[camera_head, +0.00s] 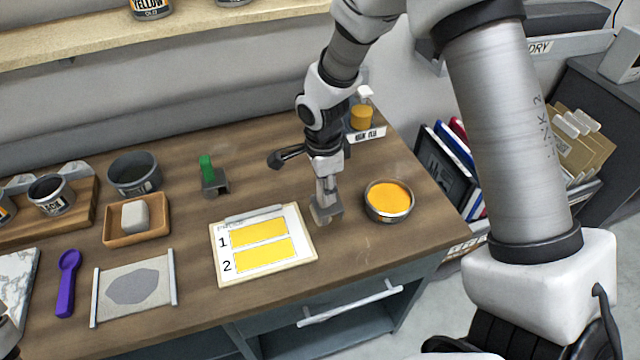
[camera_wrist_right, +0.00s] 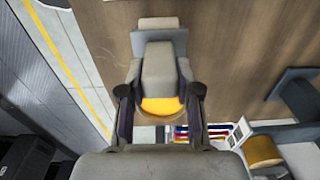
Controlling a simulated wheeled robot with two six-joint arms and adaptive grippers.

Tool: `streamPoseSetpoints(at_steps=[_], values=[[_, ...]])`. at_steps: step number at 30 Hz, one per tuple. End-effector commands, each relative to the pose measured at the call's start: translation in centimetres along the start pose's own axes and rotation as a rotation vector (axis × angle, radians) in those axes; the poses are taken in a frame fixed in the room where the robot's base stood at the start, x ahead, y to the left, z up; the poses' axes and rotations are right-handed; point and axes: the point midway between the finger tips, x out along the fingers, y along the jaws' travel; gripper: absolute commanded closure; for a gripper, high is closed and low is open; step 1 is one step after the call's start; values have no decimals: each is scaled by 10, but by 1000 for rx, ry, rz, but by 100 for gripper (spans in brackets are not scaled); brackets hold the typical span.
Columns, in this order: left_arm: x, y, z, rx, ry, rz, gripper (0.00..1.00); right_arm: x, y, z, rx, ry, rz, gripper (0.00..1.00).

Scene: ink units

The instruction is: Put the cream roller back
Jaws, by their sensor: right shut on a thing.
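My right gripper (camera_head: 326,185) points down over the table between the printed card and the ink dish. It is shut on the cream roller (camera_head: 325,212), which hangs upright below the jaws, head down. In the right wrist view the roller's pale handle (camera_wrist_right: 158,68) sits between the two fingers (camera_wrist_right: 160,108), with a grey crosspiece beyond it. I cannot tell whether the roller touches the table. A grey, bracket-like piece (camera_wrist_right: 297,97) stands at the right of the wrist view; the arm mostly hides that area in the head view.
A dish of yellow ink (camera_head: 389,200) stands right of the gripper. The card (camera_head: 300,262) with two yellow patches lies to its left. A green-handled tool (camera_head: 208,175), bowl (camera_head: 133,172), wooden tray (camera_head: 163,225) and purple spoon (camera_head: 67,282) lie further left. A bottle (camera_head: 361,112) stands behind.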

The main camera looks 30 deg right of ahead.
Motion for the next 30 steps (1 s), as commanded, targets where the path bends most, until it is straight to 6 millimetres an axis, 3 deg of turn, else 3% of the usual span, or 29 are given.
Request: streamPoseSetpoints(at_steps=[1, 4, 11, 22, 23, 24, 25, 30], values=[[22, 0, 0, 0, 1, 0, 50, 23, 4, -1, 6, -1, 3, 100], [38, 0, 1, 0, -2, 0, 50, 38, 8, -5, 15, -1, 3, 100], [33, 0, 0, 1, 1, 0, 50, 34, 9, -6, 18, -1, 1, 100], [45, 0, 0, 0, 0, 0, 50, 46, 9, -6, 18, -1, 2, 100], [44, 0, 0, 0, 0, 0, 50, 46, 10, -6, 18, -1, 3, 63], [43, 0, 0, 0, 0, 0, 50, 45, 10, -6, 18, -1, 4, 49], [43, 0, 0, 0, 0, 0, 50, 45, 10, -6, 18, -1, 4, 42], [43, 0, 0, 0, 0, 0, 50, 45, 10, -6, 18, -1, 3, 42]])
